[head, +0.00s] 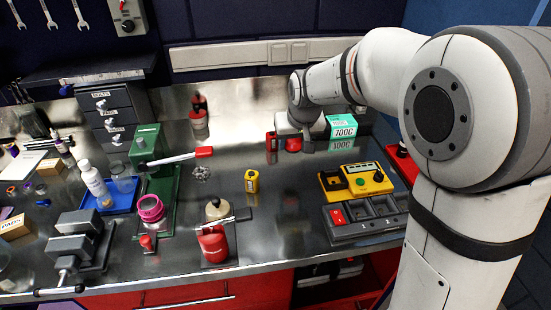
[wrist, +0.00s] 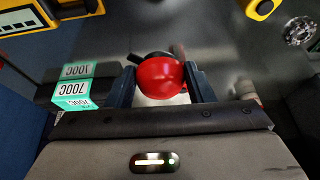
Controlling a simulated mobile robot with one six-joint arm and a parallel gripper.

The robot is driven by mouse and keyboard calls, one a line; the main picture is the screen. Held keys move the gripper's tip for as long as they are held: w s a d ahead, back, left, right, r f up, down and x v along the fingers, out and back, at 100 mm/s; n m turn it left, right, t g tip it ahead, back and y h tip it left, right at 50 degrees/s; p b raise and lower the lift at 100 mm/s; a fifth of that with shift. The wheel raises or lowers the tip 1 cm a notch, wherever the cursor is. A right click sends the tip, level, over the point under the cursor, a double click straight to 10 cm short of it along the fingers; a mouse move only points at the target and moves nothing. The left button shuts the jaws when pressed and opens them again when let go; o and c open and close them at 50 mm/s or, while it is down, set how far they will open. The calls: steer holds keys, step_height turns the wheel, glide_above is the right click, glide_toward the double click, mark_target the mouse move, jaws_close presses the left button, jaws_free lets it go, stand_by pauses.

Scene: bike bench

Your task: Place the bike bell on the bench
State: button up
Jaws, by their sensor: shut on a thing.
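The bike bell (wrist: 160,78) is a red dome with a dark part behind it. In the wrist view it sits between the two fingers of my gripper (wrist: 162,88), which is shut on it. In the head view my gripper (head: 290,134) is at the back of the bench, and the red bell (head: 293,145) shows at its fingers. The bench (head: 285,205) is a shiny metal top. I cannot tell whether the bell touches the bench or is held just above it.
A teal 700C box (head: 342,127) stands close right of my gripper. A red item (head: 271,148) stands just left. A yellow device (head: 368,181) and a dark tray (head: 345,232) lie nearer right. A yellow canister (head: 251,180) stands front left. Bench between them is clear.

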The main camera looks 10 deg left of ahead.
mark_target(292, 171)
step_height(292, 171, down, 9)
steer(key=shift+d+r, duration=0.15)
steer(key=shift+r, duration=0.05)
stand_by(0.3)
steer(key=o, duration=1)
steer(key=shift+f, duration=0.1)
steer(key=shift+c, duration=0.2)
steer(key=v, duration=1.2)
steer(key=s+d+m+g, duration=0.1)
steer(key=s+d, duration=0.6)
steer(key=s, duration=0.3)
steer(key=s+d+f+m+h, duration=0.1)
steer(key=s+d+m, duration=0.1)
steer(key=s+d, duration=0.6)
steer(key=s, duration=0.3)
steer(key=shift+d+g, duration=0.2)
steer(key=shift+g, duration=0.2)
